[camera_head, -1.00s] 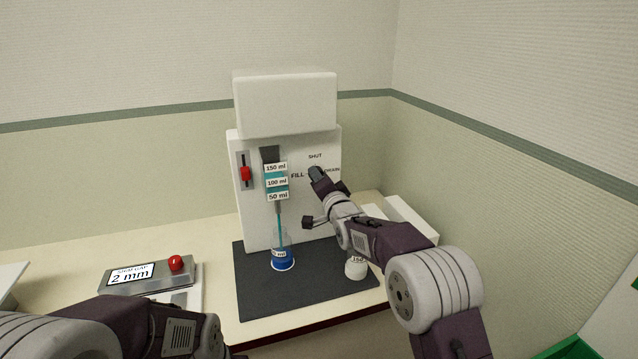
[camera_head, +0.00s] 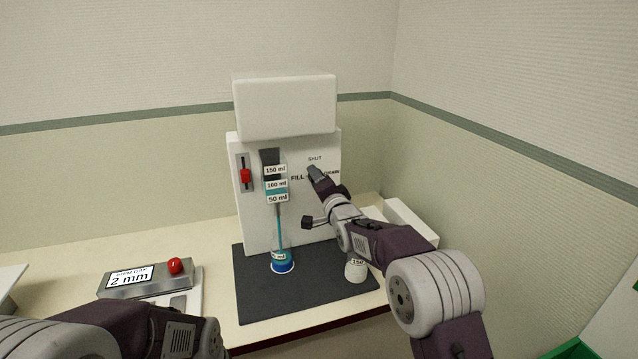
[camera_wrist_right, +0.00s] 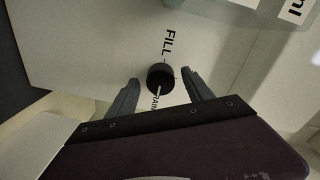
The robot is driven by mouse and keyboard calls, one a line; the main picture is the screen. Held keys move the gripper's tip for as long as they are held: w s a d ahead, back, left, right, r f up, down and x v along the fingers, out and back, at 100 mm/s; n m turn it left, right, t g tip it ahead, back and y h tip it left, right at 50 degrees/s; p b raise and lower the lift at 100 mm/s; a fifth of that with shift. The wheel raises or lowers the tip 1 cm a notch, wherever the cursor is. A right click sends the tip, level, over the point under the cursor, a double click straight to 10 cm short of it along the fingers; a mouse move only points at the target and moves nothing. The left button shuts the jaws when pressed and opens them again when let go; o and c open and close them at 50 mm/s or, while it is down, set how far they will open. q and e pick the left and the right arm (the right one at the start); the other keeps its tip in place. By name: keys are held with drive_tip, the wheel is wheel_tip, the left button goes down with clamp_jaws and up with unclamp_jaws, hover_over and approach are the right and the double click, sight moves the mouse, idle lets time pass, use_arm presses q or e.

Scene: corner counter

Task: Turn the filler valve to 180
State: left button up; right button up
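The white dispenser (camera_head: 300,225) stands on a dark mat (camera_head: 290,300), with SHUT, FILL and DRAIN printed around its valve. The valve knob (camera_wrist_right: 160,77) is dark and round in the right wrist view, between FILL and the partly covered DRAIN. My right gripper (camera_wrist_right: 160,78) is open, one finger on each side of the knob with visible gaps. In the head view my right gripper (camera_head: 314,172) hides the knob. A teal column with 50, 100 and 150 ml labels (camera_head: 276,184) sits left of it. My left gripper is out of view.
A red slider (camera_head: 245,176) is on the dispenser's left. A grey box with a red button (camera_head: 175,265) and a 2 mm display stands left of the mat. A white labelled container (camera_head: 356,270) stands at the mat's right, beneath my right arm. A wall rises close on the right.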

drive_tip(key=b+v, duration=0.2)
drive_tip(key=v, duration=0.7)
